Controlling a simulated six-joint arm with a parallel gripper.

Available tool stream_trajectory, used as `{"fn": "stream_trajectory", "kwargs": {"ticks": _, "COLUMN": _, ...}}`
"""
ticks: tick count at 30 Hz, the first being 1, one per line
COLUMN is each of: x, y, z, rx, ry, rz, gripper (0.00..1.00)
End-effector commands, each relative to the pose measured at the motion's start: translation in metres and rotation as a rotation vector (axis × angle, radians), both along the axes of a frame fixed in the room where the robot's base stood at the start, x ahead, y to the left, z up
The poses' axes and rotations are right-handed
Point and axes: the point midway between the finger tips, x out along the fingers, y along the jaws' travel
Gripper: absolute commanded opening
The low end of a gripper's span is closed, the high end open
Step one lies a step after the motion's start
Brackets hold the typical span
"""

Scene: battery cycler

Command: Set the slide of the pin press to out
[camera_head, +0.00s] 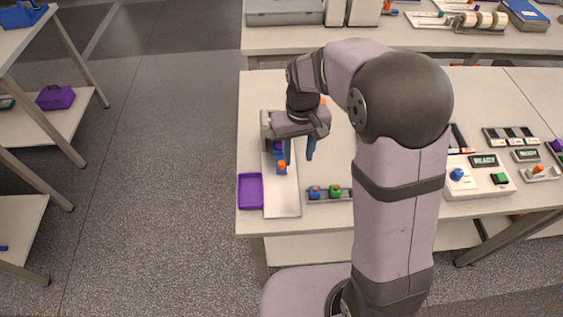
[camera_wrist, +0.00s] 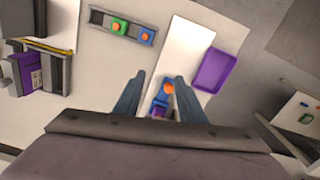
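The pin press has a long white base (camera_head: 283,200) with an upright at its far end. Its blue slide (camera_head: 281,170) carries an orange knob (camera_head: 282,164) and sits partway along the base. In the wrist view the base (camera_wrist: 188,55) runs away from the gripper, and the orange knob (camera_wrist: 168,88) shows between the fingertips, closer to the right one. My gripper (camera_head: 296,158) is above the press, fingers pointing down and apart; it also shows open in the wrist view (camera_wrist: 160,80). I cannot tell whether a finger touches the knob. The gripper partly hides the upright.
A purple tray (camera_head: 250,191) lies left of the base. A dark rack (camera_head: 325,194) with a blue and a green block lies to the right. A white console (camera_head: 478,177) with a READY display stands farther right. My arm hides the table's middle.

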Motion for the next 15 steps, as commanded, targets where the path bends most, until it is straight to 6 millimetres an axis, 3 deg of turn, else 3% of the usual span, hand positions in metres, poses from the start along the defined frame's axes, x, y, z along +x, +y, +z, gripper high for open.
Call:
{"fn": "stream_trajectory", "kwargs": {"ticks": 3, "x": 0.027, "y": 0.021, "z": -0.014, "rx": 0.000, "ry": 0.002, "rz": 0.038, "gripper": 0.37}}
{"fn": "stream_trajectory", "kwargs": {"ticks": 6, "x": 0.040, "y": 0.032, "z": -0.020, "rx": 0.000, "ry": 0.000, "rz": 0.057, "gripper": 0.37}}
{"fn": "stream_trajectory", "kwargs": {"ticks": 15, "x": 0.050, "y": 0.040, "z": -0.024, "rx": 0.000, "ry": -0.001, "rz": 0.071, "gripper": 0.37}}
